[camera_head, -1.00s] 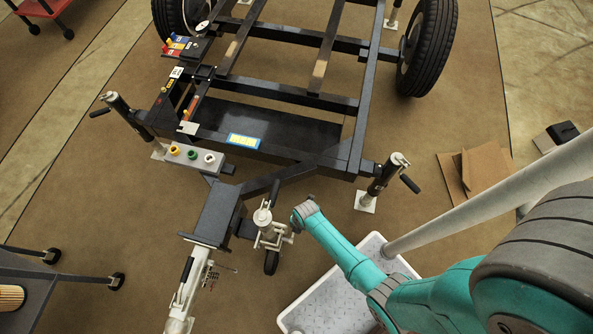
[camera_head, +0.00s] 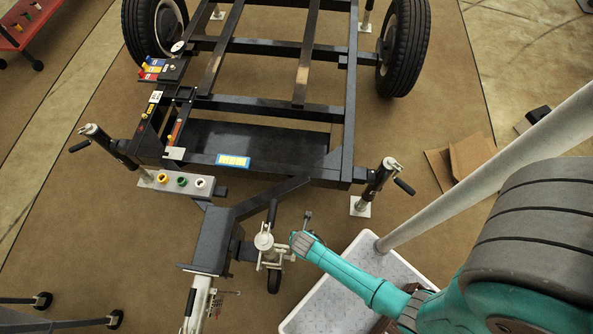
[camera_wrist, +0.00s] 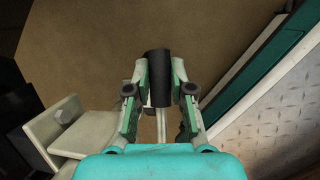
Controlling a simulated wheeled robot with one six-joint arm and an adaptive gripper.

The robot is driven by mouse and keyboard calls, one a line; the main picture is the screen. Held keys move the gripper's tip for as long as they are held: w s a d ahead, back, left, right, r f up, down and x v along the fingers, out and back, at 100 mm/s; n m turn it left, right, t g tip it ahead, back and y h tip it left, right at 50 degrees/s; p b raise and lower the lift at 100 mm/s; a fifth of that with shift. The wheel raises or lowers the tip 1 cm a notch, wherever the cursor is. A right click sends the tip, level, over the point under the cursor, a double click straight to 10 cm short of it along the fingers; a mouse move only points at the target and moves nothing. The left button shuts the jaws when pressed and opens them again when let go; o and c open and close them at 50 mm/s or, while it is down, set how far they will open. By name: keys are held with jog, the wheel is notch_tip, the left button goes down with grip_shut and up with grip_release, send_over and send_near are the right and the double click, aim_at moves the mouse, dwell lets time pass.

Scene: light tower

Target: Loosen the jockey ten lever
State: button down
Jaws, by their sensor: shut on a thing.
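My gripper (camera_wrist: 158,88) is shut on the black grip of the jockey lever (camera_wrist: 158,75) in the wrist view, with one finger on each side. A pale thin rod runs from the grip down between the fingers. In the head view the white jockey wheel clamp (camera_head: 265,243) stands beside the trailer's drawbar, above a small dark wheel (camera_head: 274,280). The end of my teal arm is just right of the clamp, and its fingers are too small there to make out clearly.
The dark trailer frame (camera_head: 270,172) fills the upper middle. A black outrigger jack (camera_head: 377,185) stands to the right of the drawbar. The white hitch coupling (camera_head: 200,300) is lower left. Cardboard sheets (camera_head: 470,158) lie on the right. Brown floor lies open between.

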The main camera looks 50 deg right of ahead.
jog(key=c, duration=1)
grip_release()
jog(key=shift+r, duration=0.1)
jog(key=v, duration=1.2)
